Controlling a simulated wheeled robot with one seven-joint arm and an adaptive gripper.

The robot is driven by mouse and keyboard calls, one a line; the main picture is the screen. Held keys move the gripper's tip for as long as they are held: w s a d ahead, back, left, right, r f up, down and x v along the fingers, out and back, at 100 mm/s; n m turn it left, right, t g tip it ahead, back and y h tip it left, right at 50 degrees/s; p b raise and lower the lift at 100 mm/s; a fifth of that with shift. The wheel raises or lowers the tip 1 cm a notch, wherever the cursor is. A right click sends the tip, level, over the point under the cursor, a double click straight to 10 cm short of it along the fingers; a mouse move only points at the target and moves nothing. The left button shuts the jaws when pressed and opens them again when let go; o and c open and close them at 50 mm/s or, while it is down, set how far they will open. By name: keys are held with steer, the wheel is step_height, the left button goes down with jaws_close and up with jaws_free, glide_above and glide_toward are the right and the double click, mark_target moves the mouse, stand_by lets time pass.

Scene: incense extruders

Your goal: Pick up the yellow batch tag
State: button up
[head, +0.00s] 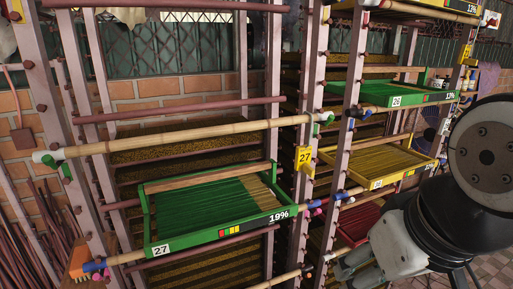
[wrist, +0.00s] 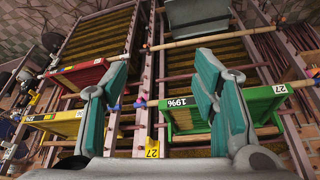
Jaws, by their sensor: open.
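The yellow batch tag (head: 304,158), marked 27, hangs on the front of a rack upright in the middle of the head view, just right of the green tray 27. In the wrist view the yellow tag (wrist: 152,147) shows low in the middle, between the bases of my fingers, and its lower part is close to the gripper body. My gripper (wrist: 162,62) is open with nothing between its fingers, which are spread wide to either side of the tag in the picture. In the head view my arm fills the lower right.
A green tray (head: 158,247) labelled 27 and 19% sticks out left of the tag. A yellow tray (head: 377,183) and a red tray (head: 352,240) lie to its right. A bamboo pole (head: 190,135) crosses the rack front. Uprights and coloured pegs stand close around.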

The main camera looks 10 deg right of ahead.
steer(key=shift+o, duration=0.7)
steer(key=n+t+y+p, duration=0.35)
steer(key=t+p, duration=0.45)
steer(key=p, duration=0.5)
glide_toward(310, 167)
steer(key=shift+b+x, duration=0.3)
steer(key=shift+x, duration=5)
steer(key=shift+c, duration=0.6)
steer(key=c, duration=1)
